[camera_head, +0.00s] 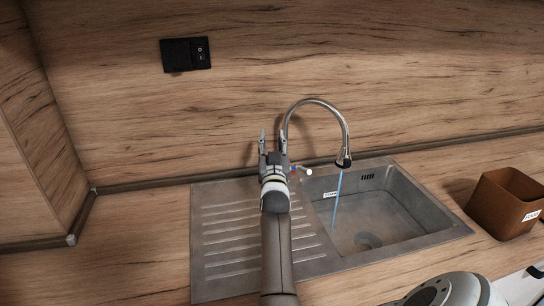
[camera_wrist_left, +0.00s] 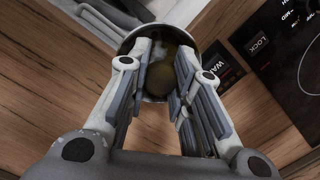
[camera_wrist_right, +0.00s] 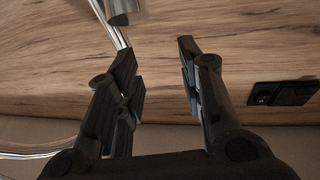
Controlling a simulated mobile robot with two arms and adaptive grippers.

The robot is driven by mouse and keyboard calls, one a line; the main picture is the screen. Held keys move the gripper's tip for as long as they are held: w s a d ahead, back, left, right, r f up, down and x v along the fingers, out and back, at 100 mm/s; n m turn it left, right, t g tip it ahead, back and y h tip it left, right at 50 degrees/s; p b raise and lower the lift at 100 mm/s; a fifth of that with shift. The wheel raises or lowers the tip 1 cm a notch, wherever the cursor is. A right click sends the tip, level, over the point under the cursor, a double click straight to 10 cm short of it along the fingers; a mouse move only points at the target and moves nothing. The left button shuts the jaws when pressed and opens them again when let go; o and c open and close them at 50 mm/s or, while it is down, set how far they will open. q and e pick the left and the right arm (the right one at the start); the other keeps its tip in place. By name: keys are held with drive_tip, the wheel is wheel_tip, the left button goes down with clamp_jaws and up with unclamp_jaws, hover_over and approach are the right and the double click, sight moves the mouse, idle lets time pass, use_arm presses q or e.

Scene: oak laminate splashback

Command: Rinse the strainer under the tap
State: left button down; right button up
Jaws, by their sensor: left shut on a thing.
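The tap (camera_head: 318,103) arches over the sink (camera_head: 400,243), and a thin blue stream of water (camera_head: 336,200) falls from its spout into the basin. The tap's lever (camera_head: 303,169), with blue and red marks, is at its base. My right gripper (camera_head: 272,145) is open and empty beside the tap's base; its parted fingers show in the right wrist view (camera_wrist_right: 155,60). My left gripper (camera_wrist_left: 156,65) shows only in its wrist view, shut on a round metal thing that looks like the strainer (camera_wrist_left: 161,48). Its mesh is not clear, and the fingers hide part of it.
A ribbed drainboard (camera_head: 228,232) lies left of the basin. A brown labelled box (camera_head: 500,207) stands right of the sink. A black wall panel (camera_head: 186,54) is on the splashback. A black panel with lettering (camera_wrist_left: 262,50) is near the left gripper. The counter at left is clear.

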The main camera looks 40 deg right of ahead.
drive_tip(key=shift+r, duration=1.45)
